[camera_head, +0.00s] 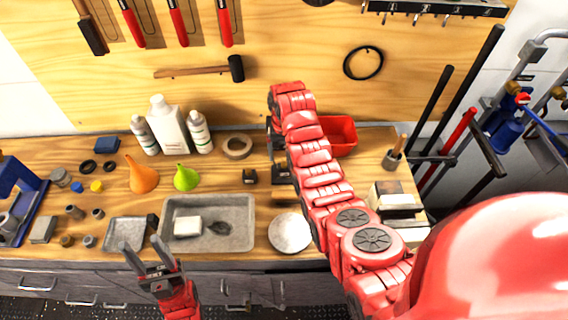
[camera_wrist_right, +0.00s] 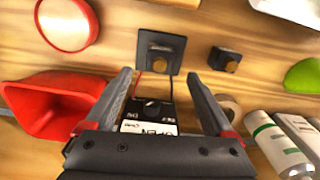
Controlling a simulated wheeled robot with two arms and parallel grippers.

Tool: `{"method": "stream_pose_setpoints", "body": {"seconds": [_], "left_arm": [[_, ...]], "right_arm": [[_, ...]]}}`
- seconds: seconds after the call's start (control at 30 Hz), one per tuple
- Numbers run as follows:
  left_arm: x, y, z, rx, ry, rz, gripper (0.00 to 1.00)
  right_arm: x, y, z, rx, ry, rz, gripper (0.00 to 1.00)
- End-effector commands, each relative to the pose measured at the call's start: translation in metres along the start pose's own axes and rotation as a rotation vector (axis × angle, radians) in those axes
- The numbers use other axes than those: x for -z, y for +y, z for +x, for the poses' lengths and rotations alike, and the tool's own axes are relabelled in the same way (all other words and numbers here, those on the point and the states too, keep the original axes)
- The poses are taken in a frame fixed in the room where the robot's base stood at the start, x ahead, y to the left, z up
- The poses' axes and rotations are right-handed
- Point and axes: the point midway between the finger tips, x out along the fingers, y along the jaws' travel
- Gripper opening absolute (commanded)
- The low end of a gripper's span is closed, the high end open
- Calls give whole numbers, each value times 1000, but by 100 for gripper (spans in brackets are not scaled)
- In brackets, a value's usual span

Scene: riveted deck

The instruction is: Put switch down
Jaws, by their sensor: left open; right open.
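A black switch box with a round knob and a white label reading "OPEN" (camera_wrist_right: 150,112) lies between the spread fingers of my right gripper (camera_wrist_right: 157,80) in the right wrist view. Contact with the fingers does not show. In the head view my right gripper (camera_head: 273,135) is at the back of the bench, left of the red bin, and the arm mostly hides that area. A black plate with a brown knob (camera_wrist_right: 160,50) and a small black box with a knob (camera_wrist_right: 226,60) sit beyond the fingertips. My left gripper (camera_head: 146,248) is open and empty near the bench's front edge.
The red bin (camera_head: 340,135) stands right of my right gripper; a tape roll (camera_head: 237,146) and white bottles (camera_head: 168,125) stand left. A grey tray (camera_head: 240,203), a round white plate (camera_head: 290,232) and funnels (camera_head: 142,178) occupy the bench.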

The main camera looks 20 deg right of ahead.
Motion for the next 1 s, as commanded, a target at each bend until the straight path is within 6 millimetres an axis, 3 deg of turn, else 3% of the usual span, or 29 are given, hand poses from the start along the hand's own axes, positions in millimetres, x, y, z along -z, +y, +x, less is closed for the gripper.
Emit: {"method": "stream_pose_setpoints", "body": {"seconds": [0.07, 0.13, 0.23, 1.0], "left_arm": [[0, 0, 0, 0, 1, 0, 50], [3, -1, 16, 0, 0, 0, 50], [4, -1, 26, 0, 1, 0, 50], [5, -2, 30, 0, 1, 0, 50]], "right_arm": [[2, 0, -21, 1, 8, 0, 88], [1, 0, -41, 0, 2, 0, 88], [0, 0, -49, 0, 0, 0, 88], [0, 0, -53, 0, 0, 0, 88]]}}
